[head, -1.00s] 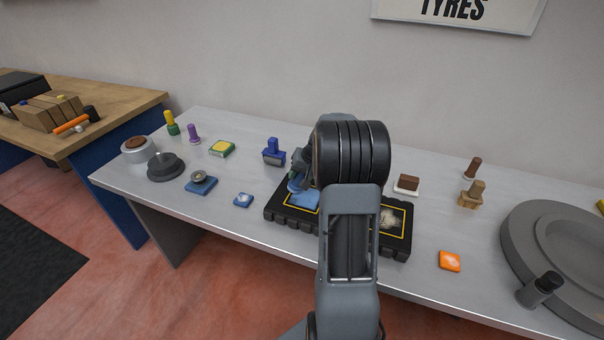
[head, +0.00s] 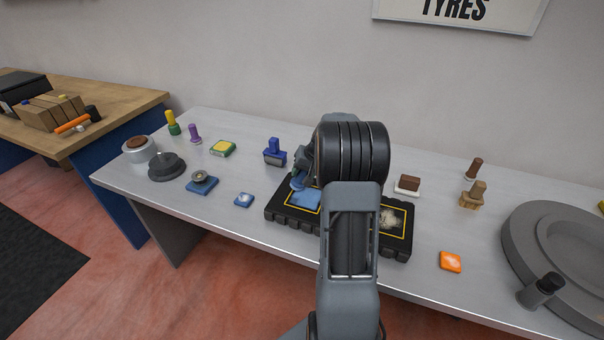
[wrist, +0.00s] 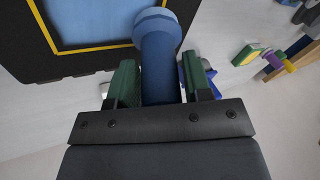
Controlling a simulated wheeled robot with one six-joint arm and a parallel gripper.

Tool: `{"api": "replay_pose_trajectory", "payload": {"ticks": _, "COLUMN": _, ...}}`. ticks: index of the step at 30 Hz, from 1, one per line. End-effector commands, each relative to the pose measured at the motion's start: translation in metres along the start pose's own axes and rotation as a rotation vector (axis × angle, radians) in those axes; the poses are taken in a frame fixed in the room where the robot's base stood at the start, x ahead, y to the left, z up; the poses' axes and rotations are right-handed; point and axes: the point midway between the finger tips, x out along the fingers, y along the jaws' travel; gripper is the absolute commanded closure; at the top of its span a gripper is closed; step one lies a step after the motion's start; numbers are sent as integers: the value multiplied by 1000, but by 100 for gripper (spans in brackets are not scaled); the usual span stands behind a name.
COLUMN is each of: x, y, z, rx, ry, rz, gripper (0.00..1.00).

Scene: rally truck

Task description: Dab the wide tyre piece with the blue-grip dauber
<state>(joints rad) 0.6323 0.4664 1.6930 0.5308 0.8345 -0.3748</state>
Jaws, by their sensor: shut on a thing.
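My gripper (wrist: 161,84) is shut on the blue-grip dauber (wrist: 160,62), with a green-padded finger on each side of the grip. The dauber's wider, paler end points away from my gripper and overlaps the edge of the black tyre piece in the wrist view. The wide tyre piece (head: 283,216) is a black block with tread lugs and yellow-outlined panels. Its left panel has a blue patch (head: 305,199), which also shows in the wrist view (wrist: 95,22). Its right panel has a pale smudge (head: 391,218). My arm hides its middle. I cannot tell whether the dauber touches it.
A blue stamp-like tool (head: 275,153) stands behind the tyre piece. A brown block (head: 408,184) and wooden tools (head: 473,195) stand right, near a large grey disc (head: 520,245).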

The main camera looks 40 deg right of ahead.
Motion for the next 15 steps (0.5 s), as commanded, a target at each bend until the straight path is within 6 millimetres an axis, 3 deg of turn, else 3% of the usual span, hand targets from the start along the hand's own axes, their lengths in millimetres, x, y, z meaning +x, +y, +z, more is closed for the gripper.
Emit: {"api": "replay_pose_trajectory", "payload": {"ticks": 15, "x": -6, "y": -2, "z": -2, "rx": 0, "ry": 2, "rz": 1, "gripper": 86}}
